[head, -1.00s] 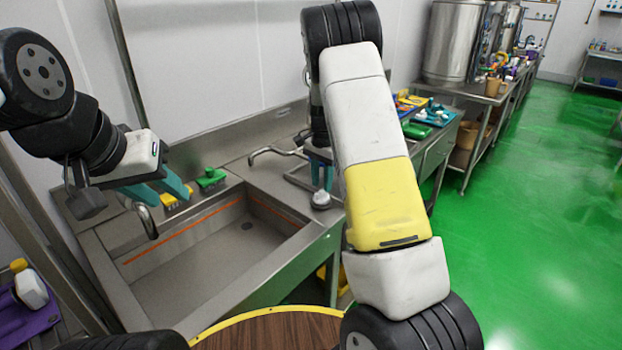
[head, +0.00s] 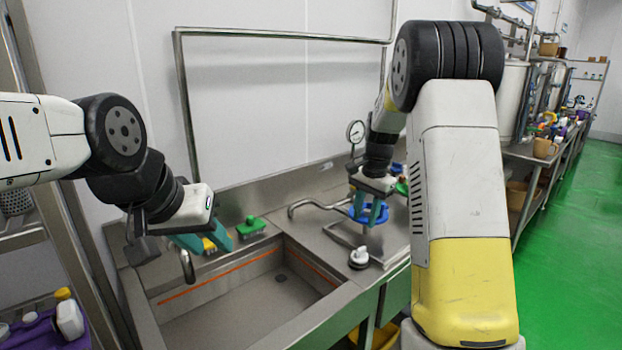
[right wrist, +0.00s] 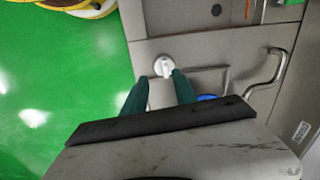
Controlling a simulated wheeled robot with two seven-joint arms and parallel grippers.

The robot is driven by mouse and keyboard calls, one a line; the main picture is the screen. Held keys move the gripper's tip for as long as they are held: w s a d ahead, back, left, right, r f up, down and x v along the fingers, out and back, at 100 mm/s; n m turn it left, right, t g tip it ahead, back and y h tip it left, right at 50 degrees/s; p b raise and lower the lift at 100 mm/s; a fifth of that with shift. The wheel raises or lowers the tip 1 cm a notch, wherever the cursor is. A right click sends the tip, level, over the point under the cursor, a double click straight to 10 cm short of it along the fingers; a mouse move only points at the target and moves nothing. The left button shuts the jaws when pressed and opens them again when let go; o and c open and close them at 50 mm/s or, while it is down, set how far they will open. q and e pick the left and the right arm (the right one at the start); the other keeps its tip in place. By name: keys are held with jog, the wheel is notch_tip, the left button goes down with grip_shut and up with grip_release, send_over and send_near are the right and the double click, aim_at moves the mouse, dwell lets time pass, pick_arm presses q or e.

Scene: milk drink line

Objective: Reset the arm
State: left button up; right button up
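My left gripper (head: 204,240) hangs above the back edge of the sink in the head view. Its two teal fingers are apart with nothing between them. My right gripper (head: 368,214) points down over the counter right of the sink, in front of a blue round thing (head: 377,211). In the right wrist view its teal fingers (right wrist: 158,85) are spread and empty. A small white round-topped thing (head: 358,257) stands on the counter below the right gripper. It also shows beyond the fingertips in the right wrist view (right wrist: 164,66).
The steel sink (head: 190,331) has a curved faucet (head: 318,204) at its back right. A purple tray (head: 38,331) with bottles is at lower left. Green floor (head: 570,270) is open at right.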

jog(key=s+a+r+n+t+y, duration=0.25)
jog(key=s+r+n, duration=0.25)
jog(key=s+r, duration=0.9)
jog(key=s+n+t, duration=0.1)
jog(key=s+n, duration=0.1)
jog(key=s, duration=0.5)
jog(key=s+a+f+n+t+h, duration=0.1)
jog(key=s+n+t, duration=0.1)
jog(key=s, duration=0.6)
jog(key=shift+a+f+n, duration=0.15)
jog(key=shift+a+n, duration=0.15)
jog(key=shift+n, duration=0.1)
